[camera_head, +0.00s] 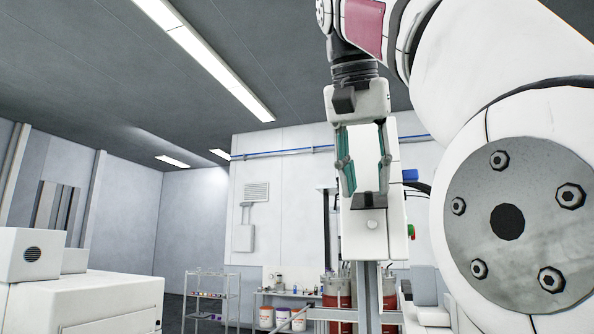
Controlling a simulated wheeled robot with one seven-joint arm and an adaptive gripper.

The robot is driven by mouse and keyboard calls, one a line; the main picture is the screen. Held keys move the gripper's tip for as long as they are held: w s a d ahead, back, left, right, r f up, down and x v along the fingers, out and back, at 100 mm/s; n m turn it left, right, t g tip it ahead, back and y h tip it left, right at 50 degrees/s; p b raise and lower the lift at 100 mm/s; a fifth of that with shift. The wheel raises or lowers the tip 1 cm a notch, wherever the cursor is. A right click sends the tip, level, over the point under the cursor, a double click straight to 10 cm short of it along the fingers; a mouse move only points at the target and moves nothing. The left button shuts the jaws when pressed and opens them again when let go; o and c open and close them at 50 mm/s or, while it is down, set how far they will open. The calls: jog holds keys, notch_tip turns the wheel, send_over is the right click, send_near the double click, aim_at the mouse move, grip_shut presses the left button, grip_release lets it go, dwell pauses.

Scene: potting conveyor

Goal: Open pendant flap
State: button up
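My gripper (366,188) points down at the upper middle of the head view. Its two green-and-dark fingers stand apart, with a pale area showing between them. Just below and behind the fingertips is a white box on a grey post, which looks like the pendant (366,238). It has a small round knob on its front, a dark piece at its top, and a red and green button on its right side. I cannot tell which part is the flap or whether it is open. I cannot tell whether the fingertips touch the box.
My arm fills the right side and hides what is behind it. A white cabinet (95,305) stands at the lower left. A wire shelf (212,296) and a bench with buckets (284,318) stand at the back. Red containers (335,292) stand behind the post.

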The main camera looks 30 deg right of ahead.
jog(key=s+a, duration=0.5)
jog(key=a, duration=0.2)
jog(key=shift+s, duration=0.4)
dwell(0.3)
jog(key=shift+a, duration=0.15)
dwell(0.4)
